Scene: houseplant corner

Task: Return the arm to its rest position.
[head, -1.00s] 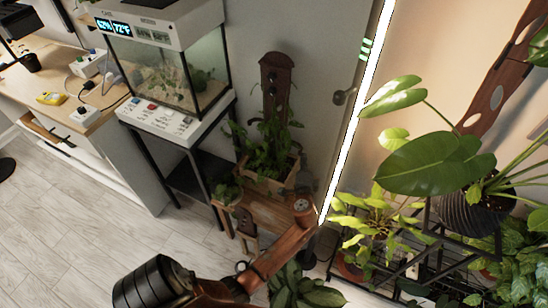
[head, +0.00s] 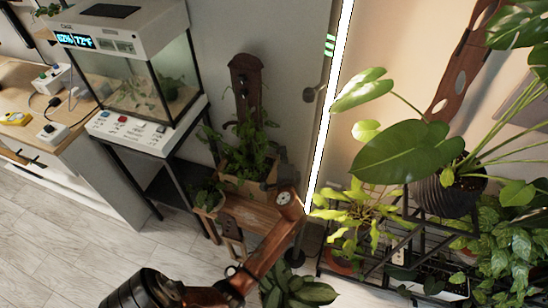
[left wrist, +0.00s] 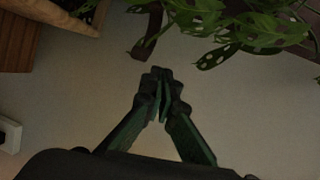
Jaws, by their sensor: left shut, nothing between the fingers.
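My left arm (head: 258,258), copper-coloured with a black joint, comes in from the bottom of the head view and reaches up in front of the wooden plant bench. My left gripper (head: 283,160) is small and dark at its far end, beside the planter. In the left wrist view my left gripper (left wrist: 161,82) is shut, its green-black fingertips together with nothing between them. A plain pale surface lies beyond the fingers, and they look apart from the leaves above them. My right gripper is in neither view.
A wooden planter (head: 246,183) with a trellis stands close to the gripper. A lit strip (head: 329,105) rises beside it. Potted plants on a black rack (head: 408,235) fill the right. A glass terrarium (head: 150,85) stands left. Pale floor (head: 75,245) is free at lower left.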

